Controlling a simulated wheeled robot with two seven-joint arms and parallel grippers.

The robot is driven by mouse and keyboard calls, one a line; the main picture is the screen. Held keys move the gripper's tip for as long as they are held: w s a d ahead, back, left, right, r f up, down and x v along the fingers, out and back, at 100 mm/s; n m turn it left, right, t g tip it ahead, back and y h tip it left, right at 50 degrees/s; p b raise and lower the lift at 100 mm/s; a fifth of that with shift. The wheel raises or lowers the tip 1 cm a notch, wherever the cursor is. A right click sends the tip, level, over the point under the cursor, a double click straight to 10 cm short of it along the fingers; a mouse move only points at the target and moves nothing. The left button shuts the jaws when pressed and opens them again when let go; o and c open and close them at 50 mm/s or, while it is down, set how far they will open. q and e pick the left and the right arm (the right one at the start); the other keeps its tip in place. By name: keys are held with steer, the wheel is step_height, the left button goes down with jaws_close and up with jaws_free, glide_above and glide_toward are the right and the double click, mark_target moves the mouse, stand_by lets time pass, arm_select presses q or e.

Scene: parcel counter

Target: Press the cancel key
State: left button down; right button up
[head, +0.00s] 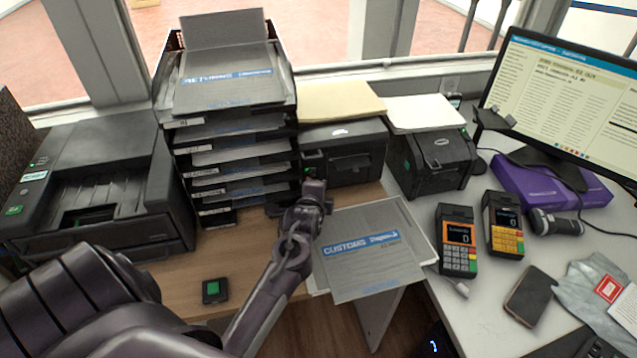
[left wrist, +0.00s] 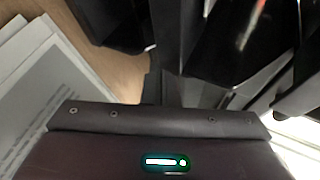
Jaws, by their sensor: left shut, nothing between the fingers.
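Two card terminals stand on the white counter at the right in the head view: an orange-framed one (head: 457,240) and a yellow-framed one (head: 503,225). Both have a lit screen and a keypad with some small coloured keys. No key's label is legible, so I cannot tell which is cancel. My left gripper (head: 314,188) is at the front of the middle black printer (head: 343,152), left of and away from both terminals. It is shut and empty; its fingertips are hard to make out. In the left wrist view mostly its dark housing shows. My right gripper is not in view.
Customs papers (head: 365,270) lie at the counter edge, beside a gap to the floor. A black box with a green button (head: 212,290) sits on the wood. A phone (head: 528,296), handheld scanner (head: 545,222) and purple box (head: 550,185) surround the terminals. A tray stack (head: 235,125) stands left.

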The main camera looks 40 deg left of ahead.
arm_select(q)
steer(key=shift+w+a, duration=0.1)
steer(key=shift+a, duration=0.05)
stand_by(0.5)
steer(key=shift+s+d+r+p, duration=0.1)
steer(key=shift+s+d+p, duration=0.15)
steer(key=shift+p, duration=0.3)
steer(key=shift+s+d, duration=0.2)
steer(key=shift+d, duration=0.05)
steer(key=shift+p, duration=0.4)
steer(key=shift+s+d+p, duration=0.2)
steer(key=shift+d+p, duration=0.1)
steer(key=shift+s+d+p, duration=0.9)
steer(key=shift+d, duration=0.05)
steer(key=shift+s+d+p, duration=0.75)
steer(key=shift+s+d, duration=0.1)
steer(key=shift+d, duration=0.2)
